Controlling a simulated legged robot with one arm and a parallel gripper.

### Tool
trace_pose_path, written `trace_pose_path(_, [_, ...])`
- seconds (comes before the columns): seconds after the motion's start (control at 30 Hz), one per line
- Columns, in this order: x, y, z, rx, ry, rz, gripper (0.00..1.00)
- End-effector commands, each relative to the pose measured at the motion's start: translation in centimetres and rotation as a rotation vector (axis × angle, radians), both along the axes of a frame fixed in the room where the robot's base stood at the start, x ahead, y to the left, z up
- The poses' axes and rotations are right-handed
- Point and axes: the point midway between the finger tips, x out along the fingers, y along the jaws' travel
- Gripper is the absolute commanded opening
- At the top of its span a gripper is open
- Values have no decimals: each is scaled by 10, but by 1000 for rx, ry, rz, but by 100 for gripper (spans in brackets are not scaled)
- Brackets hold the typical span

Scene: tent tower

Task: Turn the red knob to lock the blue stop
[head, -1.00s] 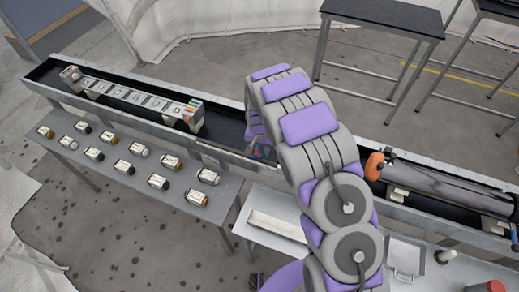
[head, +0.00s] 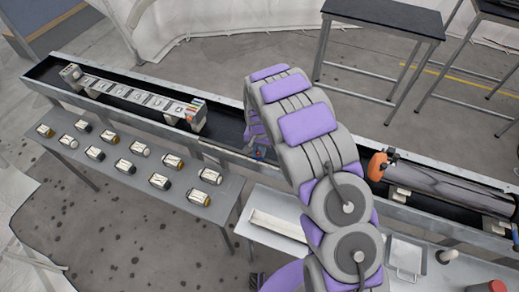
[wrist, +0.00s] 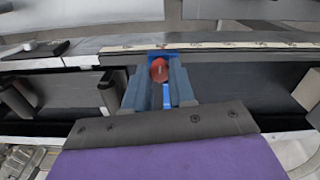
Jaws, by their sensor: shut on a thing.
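The red knob (wrist: 159,70) sits between my fingertips in the wrist view, with the blue stop (wrist: 172,52) around and behind it. My gripper (wrist: 160,84) is shut on the red knob, its two blue-grey fingers on either side of it.
A rack with several labelled slots (head: 135,95) stands in the trough's left part. A grey cylinder with an orange end (head: 378,166) lies in its right part. A ruler strip (wrist: 215,45) runs along the trough's edge.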

Motion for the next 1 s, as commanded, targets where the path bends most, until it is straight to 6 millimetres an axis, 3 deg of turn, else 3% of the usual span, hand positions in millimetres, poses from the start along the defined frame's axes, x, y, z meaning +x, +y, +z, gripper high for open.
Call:
trace_pose_path(0.4, [0,-4,1,3,-1,-81,0])
trace_pose_path(0.43, [0,-4,1,3,-1,-81,25])
trace_pose_path(0.67, [0,0,0,0,-1,-79,47])
trace_pose_path(1.0, [0,0,4,0,0,-79,50])
